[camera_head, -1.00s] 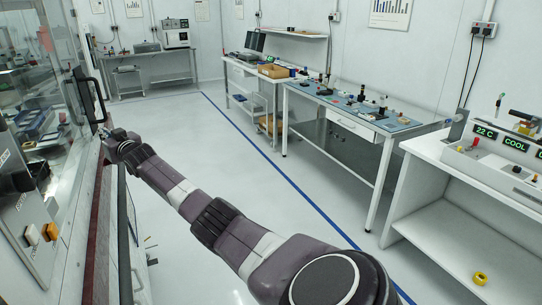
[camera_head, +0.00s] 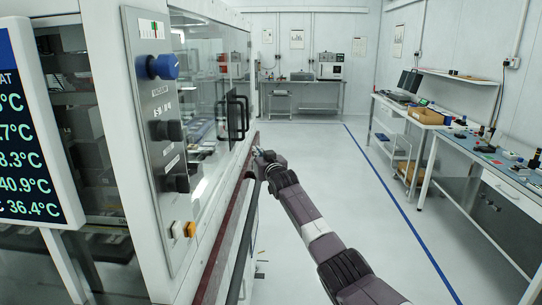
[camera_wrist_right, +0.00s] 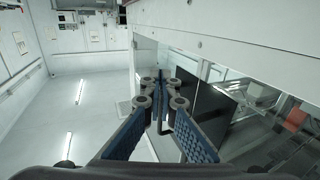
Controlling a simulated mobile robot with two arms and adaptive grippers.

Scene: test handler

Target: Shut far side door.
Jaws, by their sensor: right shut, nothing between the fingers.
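The machine's glass side door (camera_head: 208,105) is on the left in the head view, with black bar handles (camera_head: 238,115) near its far end. I cannot tell whether the second bar is a reflection, or how far the door stands open. My right gripper (camera_head: 260,155) is close to the machine, just below and right of the handles, and is largely hidden by its own wrist. In the wrist view, the right gripper (camera_wrist_right: 162,88) has its blue-padded fingers together with nothing between them, beside the glass (camera_wrist_right: 185,65). Contact is not clear. My left gripper is out of view.
A control panel (camera_head: 158,130) with a blue knob and a temperature screen (camera_head: 25,130) stand close on the left. The floor (camera_head: 335,190) right of the machine is clear. Workbenches (camera_head: 490,160) line the right wall, and another bench (camera_head: 305,83) stands at the back.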

